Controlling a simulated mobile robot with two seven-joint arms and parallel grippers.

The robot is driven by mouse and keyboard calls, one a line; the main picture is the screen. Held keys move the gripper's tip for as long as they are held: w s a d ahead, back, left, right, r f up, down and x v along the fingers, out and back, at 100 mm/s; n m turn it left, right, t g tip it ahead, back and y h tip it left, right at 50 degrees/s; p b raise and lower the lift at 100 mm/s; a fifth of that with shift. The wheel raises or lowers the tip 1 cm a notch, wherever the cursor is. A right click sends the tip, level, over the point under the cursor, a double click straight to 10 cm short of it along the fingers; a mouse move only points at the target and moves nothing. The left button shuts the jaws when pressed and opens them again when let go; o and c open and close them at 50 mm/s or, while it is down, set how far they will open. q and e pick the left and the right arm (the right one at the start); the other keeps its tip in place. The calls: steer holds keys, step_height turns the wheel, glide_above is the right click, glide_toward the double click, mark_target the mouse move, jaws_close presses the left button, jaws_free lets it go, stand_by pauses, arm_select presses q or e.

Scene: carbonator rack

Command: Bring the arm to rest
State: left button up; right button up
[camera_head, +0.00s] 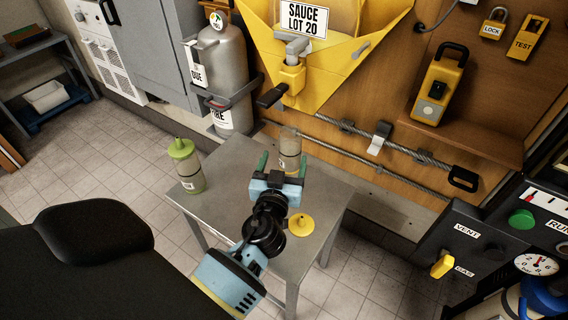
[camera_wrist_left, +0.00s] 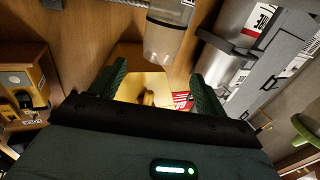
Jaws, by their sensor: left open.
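My left gripper (camera_head: 284,166), with green fingers, is over the grey table (camera_head: 232,165) in the head view. Its fingers are apart with nothing visible between them. A clear cup with pale contents (camera_head: 289,150) stands just beyond the fingertips at the table's far side; the gripper partly hides its lower part. In the left wrist view, the two fingers (camera_wrist_left: 158,92) are spread, and the clear cup (camera_wrist_left: 168,30) appears beyond them, apart from both. My right gripper is in neither view.
A green-lidded bottle (camera_head: 187,165) stands at the table's left side, and a yellow round lid (camera_head: 300,224) lies at its right. A yellow hopper (camera_head: 335,75) hangs on the wall above. A gas cylinder (camera_head: 220,65) stands back left; a control panel (camera_head: 510,235) is at right.

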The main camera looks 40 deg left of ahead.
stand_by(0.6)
arm_select(q)
steer(key=s+d+f+m+g+h+p, duration=0.2)
steer(key=s+h+p, duration=0.1)
steer(key=s+p, duration=0.55)
steer(key=s+d+f+m+g+h+p, duration=0.25)
steer(key=s+p, duration=0.25)
steer(key=s, duration=0.7)
steer(key=s+d+r+m+g+h+p, duration=0.1)
steer(key=s+r+p, duration=0.3)
steer(key=s, duration=0.5)
steer(key=s+d+r+m+g+h+p, duration=0.1)
steer(key=s+d+r+g+h+p, duration=0.1)
steer(key=s+p, duration=0.6)
step_height(320, 180, up, 2)
steer(key=shift+s+d+r+h, duration=0.1)
steer(key=shift+s+d+h, duration=0.35)
steer(key=shift+s+d, duration=0.5)
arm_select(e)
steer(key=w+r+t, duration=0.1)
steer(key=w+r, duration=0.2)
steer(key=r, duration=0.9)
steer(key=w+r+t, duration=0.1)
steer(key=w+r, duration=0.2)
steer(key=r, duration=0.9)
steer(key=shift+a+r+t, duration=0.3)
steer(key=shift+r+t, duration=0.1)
